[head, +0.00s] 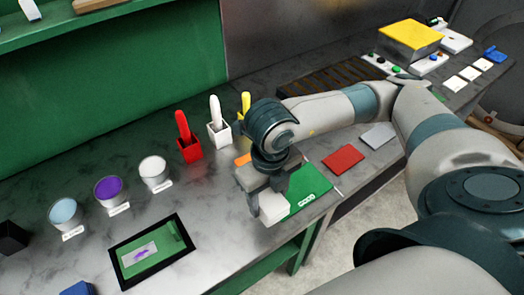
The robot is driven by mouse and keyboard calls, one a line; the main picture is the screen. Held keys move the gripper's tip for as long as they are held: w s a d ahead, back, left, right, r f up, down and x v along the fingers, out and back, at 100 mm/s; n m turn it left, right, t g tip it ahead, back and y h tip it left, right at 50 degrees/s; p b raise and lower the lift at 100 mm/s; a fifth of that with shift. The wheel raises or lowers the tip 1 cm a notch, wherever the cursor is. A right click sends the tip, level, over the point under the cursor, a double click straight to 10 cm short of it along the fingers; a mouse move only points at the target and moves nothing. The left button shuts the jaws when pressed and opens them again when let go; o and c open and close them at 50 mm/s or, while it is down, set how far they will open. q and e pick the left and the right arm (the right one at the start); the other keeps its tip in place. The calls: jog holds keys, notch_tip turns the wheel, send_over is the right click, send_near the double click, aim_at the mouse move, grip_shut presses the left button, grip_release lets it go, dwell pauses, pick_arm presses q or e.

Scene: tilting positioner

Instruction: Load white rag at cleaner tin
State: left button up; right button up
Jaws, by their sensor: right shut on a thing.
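My right gripper (266,201) points down over the front edge of the bench, shut on a small white block-like piece (273,209), which looks like the white rag. The piece is beside the green mat and partly covered by the fingers. Three tins stand in a row at the left, each with a small label too small to read: a light blue one (64,212), a purple one (109,190) and a white one (153,171). I cannot tell which is the cleaner tin. All are well apart from my gripper. My left gripper is not in view.
Red (189,148), white (218,131) and yellow (245,103) handled tools stand in holders behind my right gripper. A dark-framed panel (124,275) with a purple smear lies front left. A green mat (309,188) and red pad (343,158) lie to the right.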

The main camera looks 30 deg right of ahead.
jog(key=shift+w, duration=0.1)
jog(key=n, duration=0.2)
jog(key=w+n+b, duration=0.1)
jog(key=n, duration=0.1)
jog(key=shift+a+f, duration=0.1)
jog(key=shift+f, duration=0.15)
jog(key=n, duration=0.1)
jog(key=w+n, duration=0.1)
jog(key=n, duration=0.1)
jog(key=n+b, duration=0.1)
jog(key=n, duration=0.1)
jog(key=shift+w+a+f, duration=0.1)
jog(key=shift+w, duration=0.15)
jog(key=n, duration=0.3)
jog(key=shift+w+f, duration=0.1)
jog(key=shift+w, duration=0.3)
jog(key=w+a+n+b, duration=0.1)
jog(key=w+n+b, duration=0.3)
jog(key=n, duration=1.9)
jog(key=shift+w+n, duration=0.3)
jog(key=shift+w, duration=0.65)
jog(key=shift+a, duration=0.15)
